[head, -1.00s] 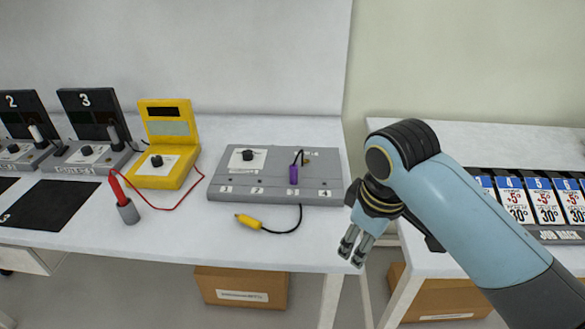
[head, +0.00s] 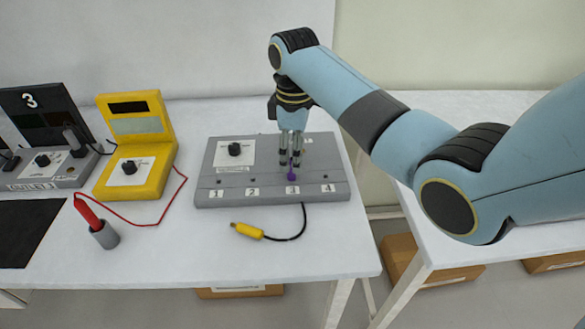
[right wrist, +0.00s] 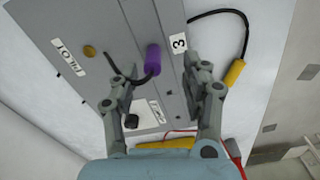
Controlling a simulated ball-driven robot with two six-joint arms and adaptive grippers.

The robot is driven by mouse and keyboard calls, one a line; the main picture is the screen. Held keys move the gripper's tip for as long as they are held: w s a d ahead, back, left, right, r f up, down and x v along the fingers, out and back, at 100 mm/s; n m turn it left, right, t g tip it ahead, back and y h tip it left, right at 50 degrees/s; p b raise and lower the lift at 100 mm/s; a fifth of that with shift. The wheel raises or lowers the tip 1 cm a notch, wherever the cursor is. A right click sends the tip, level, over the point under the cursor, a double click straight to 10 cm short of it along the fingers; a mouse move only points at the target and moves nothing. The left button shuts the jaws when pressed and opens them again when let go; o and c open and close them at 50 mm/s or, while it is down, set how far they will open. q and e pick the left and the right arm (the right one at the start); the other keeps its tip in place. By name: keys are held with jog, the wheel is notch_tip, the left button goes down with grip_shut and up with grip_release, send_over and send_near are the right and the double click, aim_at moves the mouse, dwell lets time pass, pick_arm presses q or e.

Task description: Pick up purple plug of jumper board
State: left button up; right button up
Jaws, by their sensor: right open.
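The jumper board (head: 225,193) is a grey panel with a dark knob and positions labelled 1 to 4, lying on the white table. Its purple plug (head: 292,176) stands at position 3 and is partly hidden behind my right gripper (head: 290,163) in the head view. In the right wrist view the purple plug (right wrist: 153,58) shows with a black cord, beside the label 3. My right gripper (right wrist: 163,97) is open above the board, its fingers on either side of the plug's line and apart from it. My left gripper is not in view.
A yellow plug (head: 247,230) on a black cord lies in front of the board. A yellow meter (head: 137,180) and a red probe in a grey holder (head: 104,236) stand to the left. A second table (head: 440,108) is at the right.

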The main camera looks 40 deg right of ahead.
aim_at(291, 161)
jog(key=shift+w+a+f, duration=0.1)
jog(key=shift+w+f, duration=0.35)
jog(key=shift+f, duration=0.1)
jog(key=shift+w+f, duration=0.3)
jog(key=shift+f, duration=0.4)
notch_tip(291, 161, down, 2)
jog(key=shift+s+f, duration=0.15)
jog(key=shift+f, duration=0.1)
jog(key=shift+d+f, duration=0.2)
jog(key=shift+f, duration=0.25)
jog(key=shift+c, duration=2.3)
jog(key=c, duration=0.5)
grip_shut()
jog(key=shift+r, duration=0.35)
jog(key=r, duration=0.3)
jog(key=shift+s+r, duration=0.3)
jog(key=shift+r, duration=0.1)
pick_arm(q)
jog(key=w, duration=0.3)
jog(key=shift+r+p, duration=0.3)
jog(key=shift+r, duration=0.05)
pick_arm(e)
jog(key=s+r, duration=0.6)
jog(key=s, duration=0.5)
jog(key=shift+d+r, duration=0.3)
jog(key=shift+d, duration=0.15)
